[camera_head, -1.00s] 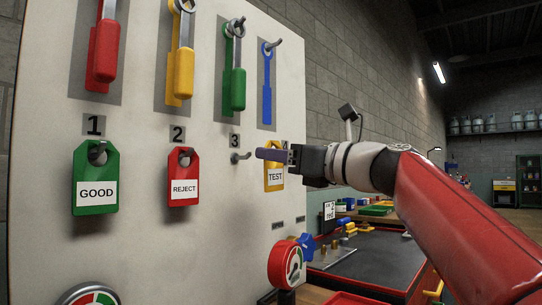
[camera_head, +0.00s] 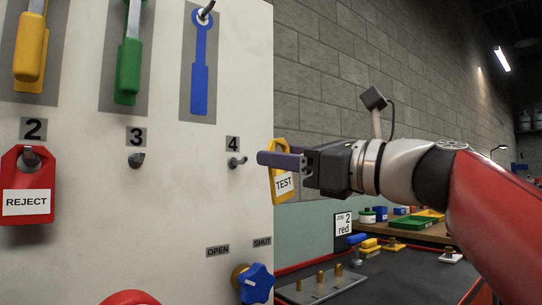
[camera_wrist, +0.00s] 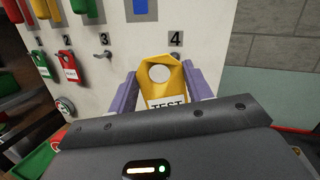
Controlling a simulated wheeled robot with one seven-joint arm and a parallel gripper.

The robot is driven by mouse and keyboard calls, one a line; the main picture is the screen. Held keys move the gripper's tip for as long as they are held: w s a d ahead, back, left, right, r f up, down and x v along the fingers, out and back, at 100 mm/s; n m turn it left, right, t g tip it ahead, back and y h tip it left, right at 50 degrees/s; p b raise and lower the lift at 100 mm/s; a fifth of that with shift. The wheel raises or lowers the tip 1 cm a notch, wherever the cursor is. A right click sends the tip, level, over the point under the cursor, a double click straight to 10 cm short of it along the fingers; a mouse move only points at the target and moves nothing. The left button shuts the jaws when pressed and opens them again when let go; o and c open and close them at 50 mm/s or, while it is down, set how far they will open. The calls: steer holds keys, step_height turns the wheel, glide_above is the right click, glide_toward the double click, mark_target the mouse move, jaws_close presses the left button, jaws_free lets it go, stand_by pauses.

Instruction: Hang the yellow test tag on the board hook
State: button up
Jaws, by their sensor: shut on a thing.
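The yellow test tag (camera_head: 282,187) hangs from my gripper (camera_head: 280,160), which is shut on it near its top. The wrist view shows the tag (camera_wrist: 160,82) upright between the two purple fingers, with its round hole clear and its TEST label partly cut off by my gripper body. The white board (camera_head: 210,190) stands to the left. Its hook 4 (camera_head: 237,162) is empty and just left of my fingertips, at about their height. The tag is apart from the hook. In the wrist view, hook 4 (camera_wrist: 176,57) shows just above the tag.
Hook 3 (camera_head: 136,160) is empty. The red REJECT tag (camera_head: 27,185) hangs on hook 2. A blue tool shape (camera_head: 203,65) is above hook 4, and a blue valve knob (camera_head: 256,283) is below. Open air lies right of the board edge.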

steer(key=shift+w+a+f, duration=0.25)
steer(key=shift+w+a, duration=0.7)
steer(key=shift+w, duration=0.4)
steer(key=shift+w+a+f, duration=0.3)
steer(key=shift+w+a, duration=0.6)
steer(key=shift+w, duration=0.4)
steer(key=shift+w+a+f, duration=0.25)
steer(key=shift+w+a, duration=0.7)
steer(key=shift+w, duration=0.4)
steer(key=o, duration=1)
